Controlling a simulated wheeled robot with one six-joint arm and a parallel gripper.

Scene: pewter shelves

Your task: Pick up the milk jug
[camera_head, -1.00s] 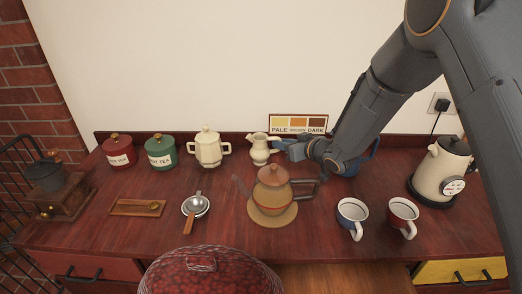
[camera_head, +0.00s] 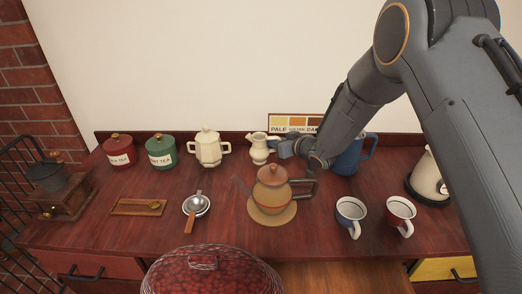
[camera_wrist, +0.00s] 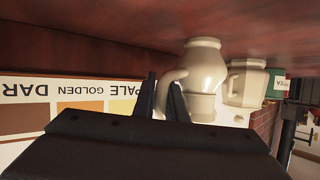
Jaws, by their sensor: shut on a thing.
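The milk jug (camera_head: 259,149) is a small cream jug with a spout on its left, at the back of the wooden counter, upright. My gripper (camera_head: 281,147) is at its right side, where the handle is. In the wrist view, which is upside down, the jug (camera_wrist: 206,72) shows with its curved handle between the two dark fingers of my gripper (camera_wrist: 163,98). The gripper is shut on the handle. The jug's base looks to be at the counter top; I see no clear gap under it.
A cream lidded pot (camera_head: 208,148) stands left of the jug. A brown teapot (camera_head: 272,190) on a round mat is in front. A blue pitcher (camera_head: 350,160) is behind my arm. A colour-chart sign (camera_head: 290,123) leans at the wall. Two mugs (camera_head: 351,213) (camera_head: 400,214) stand front right.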

